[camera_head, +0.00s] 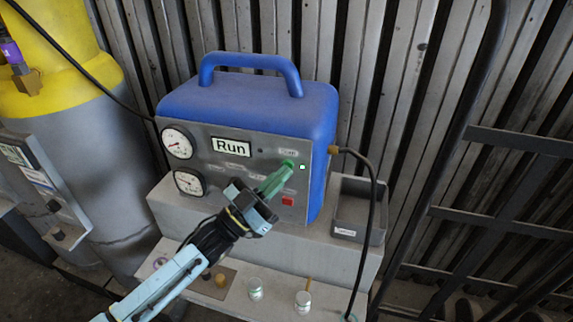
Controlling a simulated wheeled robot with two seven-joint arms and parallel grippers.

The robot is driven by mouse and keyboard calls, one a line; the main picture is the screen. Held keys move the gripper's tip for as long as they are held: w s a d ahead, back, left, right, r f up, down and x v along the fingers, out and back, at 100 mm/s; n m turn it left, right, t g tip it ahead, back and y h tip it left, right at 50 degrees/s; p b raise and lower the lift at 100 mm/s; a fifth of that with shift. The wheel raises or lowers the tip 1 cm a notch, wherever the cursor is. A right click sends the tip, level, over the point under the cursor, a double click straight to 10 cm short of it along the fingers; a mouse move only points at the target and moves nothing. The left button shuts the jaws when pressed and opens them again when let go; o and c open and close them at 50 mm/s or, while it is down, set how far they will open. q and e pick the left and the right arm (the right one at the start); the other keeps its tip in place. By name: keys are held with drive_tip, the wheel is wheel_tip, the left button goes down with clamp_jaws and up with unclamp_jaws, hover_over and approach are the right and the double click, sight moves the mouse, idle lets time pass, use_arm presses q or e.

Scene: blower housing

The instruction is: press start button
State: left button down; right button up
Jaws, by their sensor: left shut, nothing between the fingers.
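A blue machine (250,104) with a grey front panel (226,165) stands on a grey stepped stand. The panel carries a "Run" sign (231,146), two round gauges at the left, a small lit green light (303,167) and a red button (288,201). My left gripper (284,170) is shut and empty, with its green fingertips at the panel's right part, just left of the green light. The fingertips cover what lies behind them, so a start button there is hidden. I cannot tell whether they touch the panel. My right gripper is not in view.
A grey open bin (359,209) stands right of the machine, with a black hose (372,190) hanging in front. Small jars (303,301) stand on the lower step. A yellow-topped cylinder (60,65) is at left, a dark metal rack (500,210) at right.

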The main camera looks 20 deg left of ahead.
use_arm(q)
drive_tip(key=shift+s, duration=0.4)
drive_tip(key=s+p, duration=0.3)
drive_tip(key=s, duration=0.3)
drive_tip(key=shift+a, duration=0.15)
idle(0.7)
